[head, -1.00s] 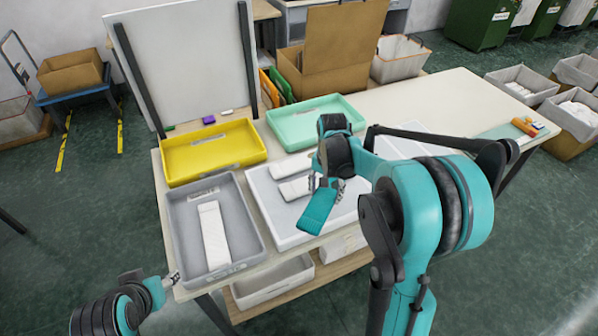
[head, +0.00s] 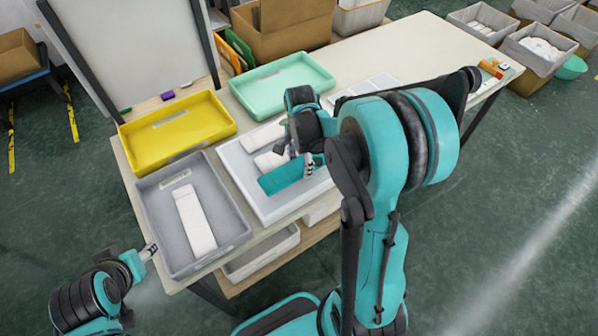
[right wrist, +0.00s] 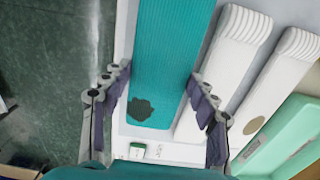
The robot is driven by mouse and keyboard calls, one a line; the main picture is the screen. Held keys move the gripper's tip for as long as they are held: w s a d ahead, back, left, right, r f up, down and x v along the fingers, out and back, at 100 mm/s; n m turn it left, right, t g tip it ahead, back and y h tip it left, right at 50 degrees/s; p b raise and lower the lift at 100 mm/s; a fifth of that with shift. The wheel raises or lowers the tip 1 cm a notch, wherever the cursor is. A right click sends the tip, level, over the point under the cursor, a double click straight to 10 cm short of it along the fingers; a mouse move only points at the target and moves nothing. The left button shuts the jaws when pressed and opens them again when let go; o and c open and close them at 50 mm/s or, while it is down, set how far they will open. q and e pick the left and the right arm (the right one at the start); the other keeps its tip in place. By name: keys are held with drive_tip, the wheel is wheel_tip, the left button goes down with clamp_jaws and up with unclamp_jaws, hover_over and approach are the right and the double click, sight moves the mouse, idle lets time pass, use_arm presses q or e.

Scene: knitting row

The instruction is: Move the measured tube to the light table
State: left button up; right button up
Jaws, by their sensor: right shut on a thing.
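A teal knitted tube (head: 282,177) is in the grip of my right gripper (head: 308,160), over the large white tray (head: 233,165). In the right wrist view the teal tube (right wrist: 170,60) has a dark patch near its end, and the fingers of my right gripper (right wrist: 160,100) stand on both sides of it. I cannot tell whether it touches the tray. Two white tubes (right wrist: 238,45) lie beside it. A flat white panel (head: 368,88), perhaps the light table, is partly hidden by my right arm. My left gripper (head: 150,252) is at the table's front left edge, too small to read.
A grey tray (head: 225,205) with a white tube (head: 194,222) stands at the left. A yellow tray (head: 220,125) and a mint tray (head: 322,75) stand behind. The far right table top (head: 400,45) is mostly clear. A white board stands at the back left.

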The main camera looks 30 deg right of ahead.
sight(299, 166)
drive_tip(key=shift+a+f+b, duration=0.1)
drive_tip(key=shift+f+b, duration=0.6)
drive_tip(key=shift+f, duration=1.4)
drive_tip(key=shift+s, duration=0.1)
drive_tip(key=shift+f, duration=0.2)
drive_tip(key=o, duration=0.9)
drive_tip(key=shift+o, duration=0.2)
drive_tip(key=shift+r, duration=0.15)
